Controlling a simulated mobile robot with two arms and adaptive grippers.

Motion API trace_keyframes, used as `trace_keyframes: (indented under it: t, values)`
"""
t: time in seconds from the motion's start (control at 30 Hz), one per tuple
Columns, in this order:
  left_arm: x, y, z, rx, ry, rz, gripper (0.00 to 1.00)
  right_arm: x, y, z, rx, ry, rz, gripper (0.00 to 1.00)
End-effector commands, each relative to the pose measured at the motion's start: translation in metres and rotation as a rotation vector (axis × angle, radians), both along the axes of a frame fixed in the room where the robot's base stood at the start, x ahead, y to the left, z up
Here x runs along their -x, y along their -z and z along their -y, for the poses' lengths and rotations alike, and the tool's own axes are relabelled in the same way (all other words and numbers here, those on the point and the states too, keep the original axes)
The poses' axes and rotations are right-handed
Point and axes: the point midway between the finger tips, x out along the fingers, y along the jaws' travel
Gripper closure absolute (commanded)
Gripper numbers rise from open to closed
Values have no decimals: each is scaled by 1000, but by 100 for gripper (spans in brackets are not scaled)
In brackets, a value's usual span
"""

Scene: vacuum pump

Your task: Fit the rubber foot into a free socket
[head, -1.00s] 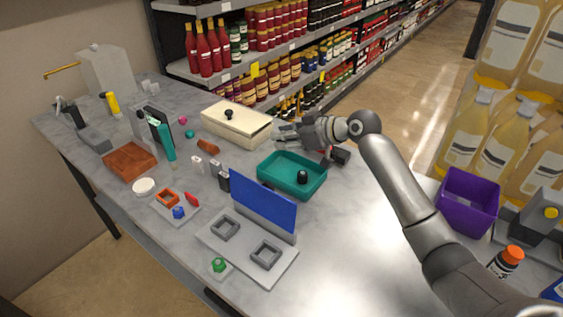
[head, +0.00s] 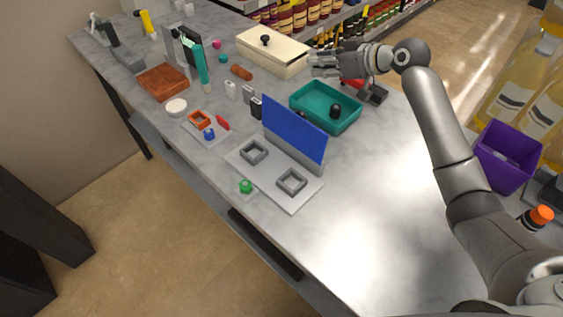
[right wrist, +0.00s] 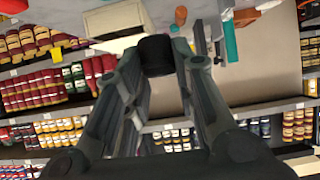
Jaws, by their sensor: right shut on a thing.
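My right gripper (head: 318,62) is above the table beyond the teal tray (head: 350,127). In the right wrist view its fingers are shut on a black round rubber foot (right wrist: 157,54), held at the fingertips. The held foot cannot be made out in the head view. Another black foot (head: 335,110) stands in the teal tray, and a dark piece shows partly at the tray's near-left side. A light grey plate bears two raised square sockets, one at left (head: 253,151) and one at right (head: 291,182); both look empty. My left gripper is not in view.
A blue upright panel (head: 294,137) stands at the plate's back edge, between it and the tray. A cream lidded box (head: 272,57) is left of my right gripper. A green knob (head: 246,186) sits by the plate. The table right of the plate is clear.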

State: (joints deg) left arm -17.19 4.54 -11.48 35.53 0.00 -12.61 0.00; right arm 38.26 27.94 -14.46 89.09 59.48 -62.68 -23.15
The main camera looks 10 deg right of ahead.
Motion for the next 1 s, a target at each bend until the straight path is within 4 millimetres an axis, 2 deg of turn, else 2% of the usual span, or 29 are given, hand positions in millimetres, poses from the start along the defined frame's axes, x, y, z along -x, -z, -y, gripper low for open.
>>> trace_keyframes:
  t: [0.27,0.47,0.7,1.0]
  values:
    - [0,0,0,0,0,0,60,1,0,-1,0,0,0,95]
    - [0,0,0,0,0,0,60,15,-3,-11,0,11,2,95]
    - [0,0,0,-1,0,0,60,56,-16,-26,2,116,5,95]
    - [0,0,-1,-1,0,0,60,114,-50,-25,1,383,9,95]
